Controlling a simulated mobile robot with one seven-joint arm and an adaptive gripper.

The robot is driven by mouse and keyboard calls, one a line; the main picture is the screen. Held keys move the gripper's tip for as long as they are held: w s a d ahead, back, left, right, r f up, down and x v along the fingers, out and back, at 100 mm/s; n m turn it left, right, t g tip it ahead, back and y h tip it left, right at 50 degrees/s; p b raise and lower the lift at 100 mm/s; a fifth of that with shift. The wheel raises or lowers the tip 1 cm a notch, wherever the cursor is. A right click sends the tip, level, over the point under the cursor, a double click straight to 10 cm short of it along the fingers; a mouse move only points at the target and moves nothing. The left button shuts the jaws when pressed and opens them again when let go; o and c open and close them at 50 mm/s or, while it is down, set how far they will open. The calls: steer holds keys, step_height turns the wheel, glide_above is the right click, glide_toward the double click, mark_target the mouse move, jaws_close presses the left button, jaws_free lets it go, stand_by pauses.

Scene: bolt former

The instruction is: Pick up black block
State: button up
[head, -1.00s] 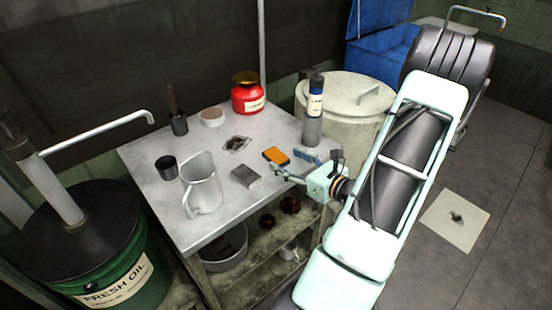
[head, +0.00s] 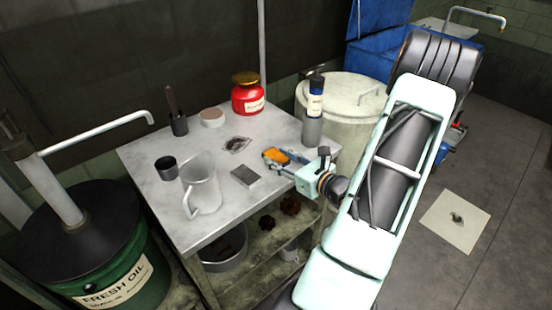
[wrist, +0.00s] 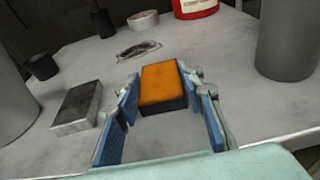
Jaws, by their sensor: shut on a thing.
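A block with an orange top and black sides (wrist: 162,86) lies between the blue-padded fingers of my gripper (wrist: 158,80) in the wrist view. In the head view the same block (head: 274,155) is at the right part of the grey table, with my gripper (head: 283,160) around it. My gripper is shut on this block. The block appears at table height; I cannot tell whether it touches the table.
A white jug (head: 201,186) and a dark cup (head: 166,167) stand at the table's left. A red jar (head: 246,97) and a round tin (head: 212,117) are at the back.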

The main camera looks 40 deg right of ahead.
mark_target(280, 159)
jaws_close()
steer(key=shift+r, duration=0.15)
steer(key=shift+r, duration=0.45)
step_height(280, 159, up, 2)
steer(key=shift+r+p, duration=0.15)
steer(key=shift+p, duration=0.3)
steer(key=s+a+r+p, duration=0.4)
steer(key=s+r+p, duration=0.5)
steer(key=s, duration=0.4)
steer(key=shift+r+p, duration=0.3)
steer(key=shift+r, duration=0.1)
steer(key=shift+s+a+p, duration=0.1)
steer(key=shift+a+p, duration=0.05)
steer(key=shift+p, duration=0.15)
